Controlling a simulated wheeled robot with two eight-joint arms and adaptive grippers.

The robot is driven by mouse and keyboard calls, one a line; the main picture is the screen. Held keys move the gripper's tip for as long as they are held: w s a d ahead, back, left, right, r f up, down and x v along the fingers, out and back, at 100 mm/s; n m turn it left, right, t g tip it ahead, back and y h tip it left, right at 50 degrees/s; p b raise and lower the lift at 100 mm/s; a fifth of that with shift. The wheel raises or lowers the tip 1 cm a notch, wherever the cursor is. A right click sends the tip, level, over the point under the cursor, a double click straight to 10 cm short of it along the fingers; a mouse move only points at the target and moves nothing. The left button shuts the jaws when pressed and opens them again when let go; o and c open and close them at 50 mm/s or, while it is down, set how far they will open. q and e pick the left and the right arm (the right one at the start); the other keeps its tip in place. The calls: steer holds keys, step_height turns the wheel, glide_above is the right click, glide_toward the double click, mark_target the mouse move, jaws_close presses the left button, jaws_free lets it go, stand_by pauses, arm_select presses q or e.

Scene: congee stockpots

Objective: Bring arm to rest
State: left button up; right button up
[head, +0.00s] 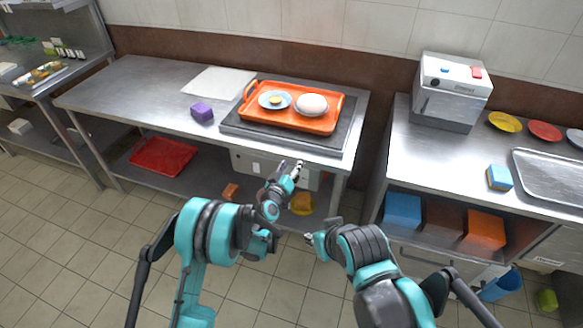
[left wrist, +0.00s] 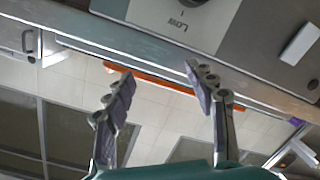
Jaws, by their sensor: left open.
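My left arm reaches up from the lower left in the head view. Its gripper (head: 297,168) is just in front of the left counter (head: 130,92), near the front edge. In the left wrist view the two fingers of my left gripper (left wrist: 160,85) are spread apart with nothing between them. My right arm is folded at the lower middle of the head view. Its gripper end (head: 318,236) is small and partly hidden by the arm, so its jaws cannot be made out.
An orange tray (head: 291,118) with a plate (head: 265,102) and a white rounded thing (head: 311,105) rests on a dark slab on the counter. A purple block (head: 202,112) lies left of it. A right counter (head: 398,150) bears a white machine (head: 450,90). Floor between counters is open.

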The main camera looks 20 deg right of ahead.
arm_select(q)
steer(key=shift+r, duration=0.1)
steer(key=s+a+r+m+g+y, duration=0.1)
steer(key=s+a+r+y, duration=0.1)
steer(key=s+a+r, duration=0.5)
steer(key=s+a+r+g+y, duration=0.1)
steer(key=s+a+r+g, duration=0.1)
steer(key=a+r, duration=0.8)
steer(key=s+a+f+g+y, duration=0.2)
steer(key=s+a+y, duration=0.1)
steer(key=s+a, duration=0.7)
steer(key=s+a+f+n+g+y, duration=0.1)
steer(key=s+a+f+y, duration=0.2)
steer(key=s+a, duration=0.8)
steer(key=s, duration=0.6)
steer(key=shift+s+a+g, duration=0.3)
steer(key=shift+s+g, duration=0.1)
